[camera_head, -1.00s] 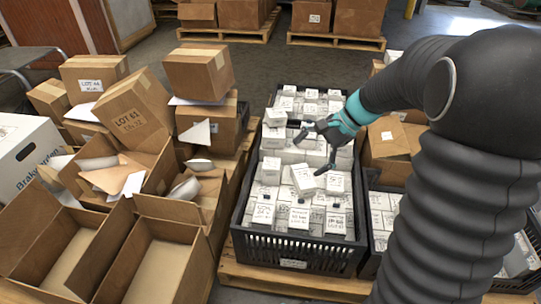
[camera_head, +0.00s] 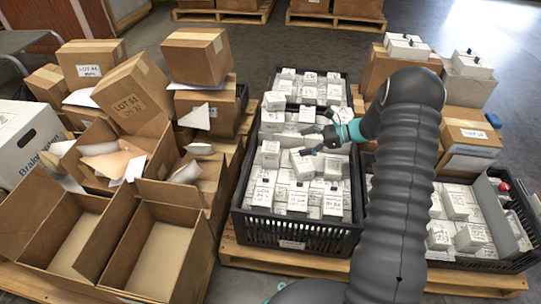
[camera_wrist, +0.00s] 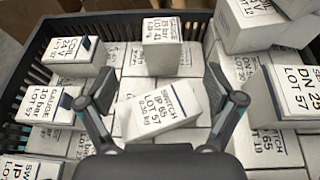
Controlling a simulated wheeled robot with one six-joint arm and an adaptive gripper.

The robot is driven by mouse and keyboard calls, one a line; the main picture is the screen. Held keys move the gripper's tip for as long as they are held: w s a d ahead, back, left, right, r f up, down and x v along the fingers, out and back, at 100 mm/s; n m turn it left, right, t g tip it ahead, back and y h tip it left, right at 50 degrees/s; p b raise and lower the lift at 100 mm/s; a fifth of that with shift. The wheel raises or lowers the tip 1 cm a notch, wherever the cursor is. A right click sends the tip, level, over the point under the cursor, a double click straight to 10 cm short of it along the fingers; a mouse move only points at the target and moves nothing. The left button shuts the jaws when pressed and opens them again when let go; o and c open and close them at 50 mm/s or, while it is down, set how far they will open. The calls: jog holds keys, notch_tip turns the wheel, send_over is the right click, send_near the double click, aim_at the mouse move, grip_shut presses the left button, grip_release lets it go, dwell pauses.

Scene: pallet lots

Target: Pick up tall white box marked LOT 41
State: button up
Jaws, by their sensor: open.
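A tall white box (camera_wrist: 162,47) in the wrist view has a label that appears to read LOT 41. It stands in the black crate, beyond my fingertips at the top centre. My gripper (camera_wrist: 160,85) is open and empty, its two fingers spread above the boxes. In the head view my gripper (camera_head: 316,138) hovers over the middle of the black crate (camera_head: 285,233). I cannot pick out the LOT 41 box there, as the labels are too small.
White boxes crowd the crate, including a GAUGE box (camera_wrist: 48,105) and a COIL box (camera_wrist: 75,55). A second black crate (camera_head: 490,264) of white boxes stands at right. Open brown cartons (camera_head: 165,260) fill the left. Grey floor is clear at upper right.

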aim_at(271, 147)
jog(key=x, duration=0.6)
jog(key=shift+a+f, duration=0.1)
jog(key=shift+a, duration=0.15)
jog(key=shift+w+r+x, duration=0.1)
jog(key=shift+r+x, duration=0.05)
jog(key=shift+x, duration=1.25)
jog(key=shift+w+r+x, duration=0.1)
jog(key=shift+w+x, duration=0.05)
jog(key=shift+x, duration=1.25)
jog(key=c, duration=1.6)
jog(key=shift+r, duration=0.1)
